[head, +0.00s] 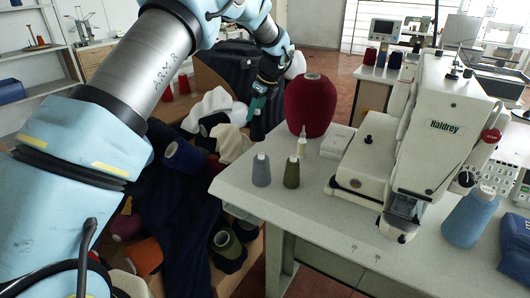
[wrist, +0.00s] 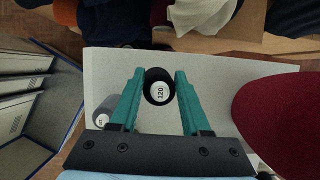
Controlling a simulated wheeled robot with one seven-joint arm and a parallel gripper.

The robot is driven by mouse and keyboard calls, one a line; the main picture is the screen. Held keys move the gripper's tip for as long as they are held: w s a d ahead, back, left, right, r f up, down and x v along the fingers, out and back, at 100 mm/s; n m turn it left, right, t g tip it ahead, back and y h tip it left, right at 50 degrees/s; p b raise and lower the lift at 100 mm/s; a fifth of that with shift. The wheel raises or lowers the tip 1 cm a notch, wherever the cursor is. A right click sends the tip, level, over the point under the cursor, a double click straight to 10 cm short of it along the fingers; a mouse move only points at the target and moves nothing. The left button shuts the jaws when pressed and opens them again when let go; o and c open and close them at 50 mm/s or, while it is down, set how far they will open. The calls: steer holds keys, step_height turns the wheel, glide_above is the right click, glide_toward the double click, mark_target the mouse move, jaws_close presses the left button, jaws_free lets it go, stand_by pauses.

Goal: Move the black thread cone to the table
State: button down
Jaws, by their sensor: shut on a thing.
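The black thread cone (wrist: 159,85), its white end label reading 120, sits between the two fingertips of my gripper (wrist: 158,80) in the wrist view. My gripper is shut on it. In the head view my gripper (head: 260,100) points down, with the black cone (head: 257,128) below its fingers at the far left edge of the table (head: 330,215). In the wrist view the cone is over the pale tabletop (wrist: 215,85). I cannot tell whether it touches the top.
A large dark red cone (head: 311,105) stands close to the right of my gripper. A grey cone (head: 261,171), an olive cone (head: 291,172), a small bottle (head: 302,142) and a Haldrey machine (head: 430,140) are on the table. Left of it are heaped garments and cones.

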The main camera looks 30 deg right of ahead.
mark_target(255, 133)
step_height(255, 133, down, 9)
steer(key=shift+r+p, duration=0.15)
steer(key=shift+p, duration=1.05)
steer(key=shift+c, duration=1.8)
jaws_free()
